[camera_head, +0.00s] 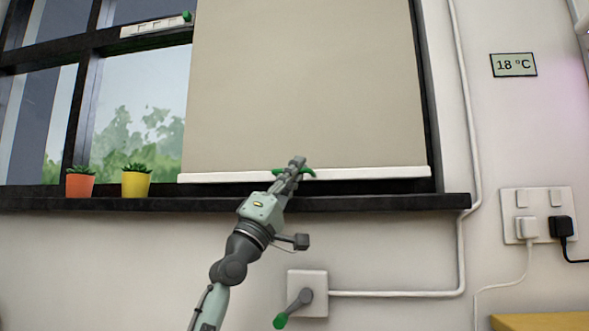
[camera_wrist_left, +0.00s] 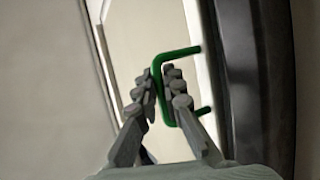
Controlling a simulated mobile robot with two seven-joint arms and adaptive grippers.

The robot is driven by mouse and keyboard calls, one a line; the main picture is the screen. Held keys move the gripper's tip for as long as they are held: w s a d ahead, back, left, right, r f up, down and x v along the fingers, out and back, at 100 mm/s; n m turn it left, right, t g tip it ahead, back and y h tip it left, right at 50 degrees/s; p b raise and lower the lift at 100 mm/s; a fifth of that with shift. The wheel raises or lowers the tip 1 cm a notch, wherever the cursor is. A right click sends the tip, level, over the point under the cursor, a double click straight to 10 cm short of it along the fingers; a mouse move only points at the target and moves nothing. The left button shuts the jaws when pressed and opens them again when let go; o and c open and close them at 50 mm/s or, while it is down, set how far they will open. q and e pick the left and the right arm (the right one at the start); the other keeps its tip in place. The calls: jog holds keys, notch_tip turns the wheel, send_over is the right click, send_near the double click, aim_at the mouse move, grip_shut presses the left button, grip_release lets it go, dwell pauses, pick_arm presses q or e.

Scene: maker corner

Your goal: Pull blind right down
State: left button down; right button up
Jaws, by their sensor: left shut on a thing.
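The beige right blind (camera_head: 310,85) hangs over the right part of the window, its white bottom bar (camera_head: 370,173) just above the dark sill. A green handle (camera_head: 308,172) sits on the bar near its middle. My left gripper (camera_head: 294,168) reaches up from below and is shut on the handle. In the left wrist view its two fingers (camera_wrist_left: 164,98) close around the long side of the green handle (camera_wrist_left: 181,53), whose ends show beyond them. My right gripper is in neither view.
An orange pot (camera_head: 80,184) and a yellow pot (camera_head: 136,183) with plants stand on the dark sill (camera_head: 380,203) to the left. Below is a wall box with a green-tipped lever (camera_head: 298,300). A socket plate (camera_head: 536,200) with plugs is at right.

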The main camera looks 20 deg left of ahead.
pick_arm(q)
jog(key=shift+w+d+f, duration=0.1)
jog(key=shift+d+f, duration=0.05)
jog(key=shift+f, duration=0.15)
jog(key=c, duration=1.8)
grip_release()
jog(key=shift+o, duration=0.9)
jog(key=shift+r, duration=0.1)
jog(key=v, duration=1.2)
